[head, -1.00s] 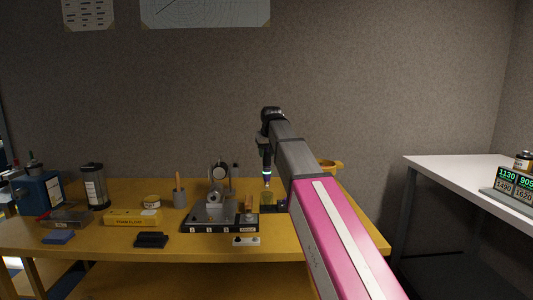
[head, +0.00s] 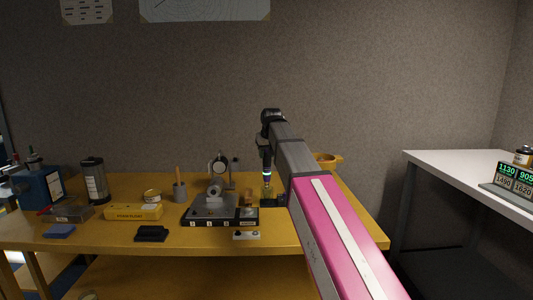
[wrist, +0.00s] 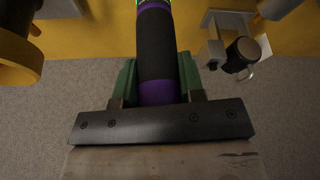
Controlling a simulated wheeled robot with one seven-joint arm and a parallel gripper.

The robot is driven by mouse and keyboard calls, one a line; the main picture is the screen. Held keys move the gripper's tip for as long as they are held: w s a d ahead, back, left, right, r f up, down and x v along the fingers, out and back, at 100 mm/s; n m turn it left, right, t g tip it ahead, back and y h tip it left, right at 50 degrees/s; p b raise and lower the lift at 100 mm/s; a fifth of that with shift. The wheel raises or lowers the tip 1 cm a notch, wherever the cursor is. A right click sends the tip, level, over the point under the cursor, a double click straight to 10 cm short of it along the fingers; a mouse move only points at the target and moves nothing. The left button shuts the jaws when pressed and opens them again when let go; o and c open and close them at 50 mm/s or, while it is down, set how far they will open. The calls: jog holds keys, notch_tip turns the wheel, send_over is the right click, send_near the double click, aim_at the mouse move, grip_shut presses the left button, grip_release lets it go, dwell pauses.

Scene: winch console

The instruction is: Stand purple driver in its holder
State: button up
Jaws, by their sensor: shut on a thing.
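My gripper (head: 266,160) is shut on the purple driver (head: 266,176) above the back right part of the yellow bench. In the wrist view the driver (wrist: 157,50) has a black grip with purple bands and a bright green ring, held between green finger pads (wrist: 158,88). In the head view it hangs about upright, handle up. Below it are a small yellowish piece (head: 267,192) and a dark block (head: 271,202), perhaps its holder. I cannot tell whether the driver's lower end is inside or above it. The driver's tip is hidden in the wrist view.
A dark numbered base with a grey fixture (head: 214,205) stands left of the driver. An orange cup (head: 328,160) is behind my arm. A white counter (head: 450,170) is at right.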

aim_at(267, 167)
jog(key=shift+f, duration=0.15)
jog(key=shift+f, duration=1.5)
jog(key=shift+f, duration=1.2)
jog(key=shift+f, duration=0.6)
jog(key=o, duration=1.2)
